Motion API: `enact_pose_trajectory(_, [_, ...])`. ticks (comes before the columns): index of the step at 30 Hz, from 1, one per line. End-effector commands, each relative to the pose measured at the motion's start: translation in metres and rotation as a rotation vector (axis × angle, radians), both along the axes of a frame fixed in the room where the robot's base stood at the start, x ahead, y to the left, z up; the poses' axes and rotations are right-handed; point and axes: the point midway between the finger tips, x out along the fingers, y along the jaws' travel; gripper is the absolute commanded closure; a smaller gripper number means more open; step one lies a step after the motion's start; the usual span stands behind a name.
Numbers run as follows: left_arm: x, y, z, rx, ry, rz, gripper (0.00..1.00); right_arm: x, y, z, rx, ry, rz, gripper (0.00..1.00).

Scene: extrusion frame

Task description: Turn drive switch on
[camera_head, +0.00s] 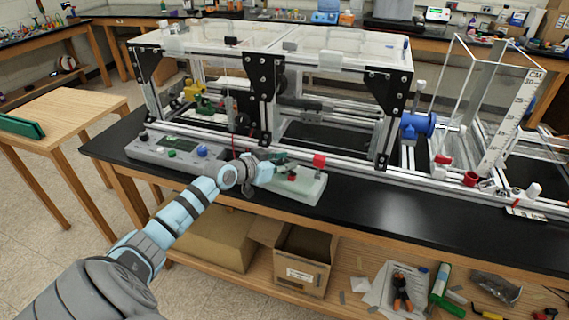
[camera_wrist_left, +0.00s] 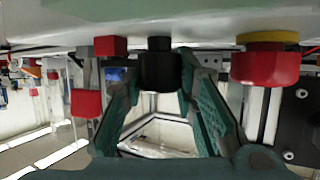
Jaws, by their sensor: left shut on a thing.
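My left gripper (camera_head: 284,168) reaches in from the left, low over a pale green control box (camera_head: 307,190) at the front edge of the bench. In the left wrist view its green fingers (camera_wrist_left: 162,85) stand on both sides of a black switch knob (camera_wrist_left: 160,70) and are shut on it. The knob sits against the panel's pale face (camera_wrist_left: 200,20). In the head view the fingers hide the knob, and its exact angle cannot be told. A red button with a yellow ring (camera_wrist_left: 265,62) is beside the gripper in the wrist view. My right gripper is not in view.
A grey panel with buttons (camera_head: 165,150) lies to the left. The extrusion frame (camera_head: 262,85) stands close behind. The black bench top (camera_head: 400,205) is clear to the right.

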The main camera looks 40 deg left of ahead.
Motion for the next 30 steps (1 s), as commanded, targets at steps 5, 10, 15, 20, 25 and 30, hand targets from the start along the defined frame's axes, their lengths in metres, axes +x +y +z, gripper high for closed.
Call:
enact_pose_trajectory(5, [0.0006,0.0002,0.0021,0.001,-0.005,0.001,1.0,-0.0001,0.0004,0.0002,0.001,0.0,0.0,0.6])
enact_pose_trajectory(10, [0.0007,0.0003,0.0024,0.001,-0.006,0.001,1.0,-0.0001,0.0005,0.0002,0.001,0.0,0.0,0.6])
enact_pose_trajectory(15, [0.0008,0.0002,0.0027,0.001,-0.006,0.001,1.0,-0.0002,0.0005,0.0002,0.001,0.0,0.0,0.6])
enact_pose_trajectory(20, [0.0008,0.0001,0.0024,0.001,-0.005,0.001,0.55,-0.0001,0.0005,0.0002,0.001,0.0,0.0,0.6])
enact_pose_trajectory(25, [0.0007,0.0,0.0016,0.001,-0.004,0.001,0.53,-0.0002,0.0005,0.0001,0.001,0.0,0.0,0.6])
enact_pose_trajectory(30, [0.0008,0.0008,0.0032,0.002,-0.005,0.0,0.53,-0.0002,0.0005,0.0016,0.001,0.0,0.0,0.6])
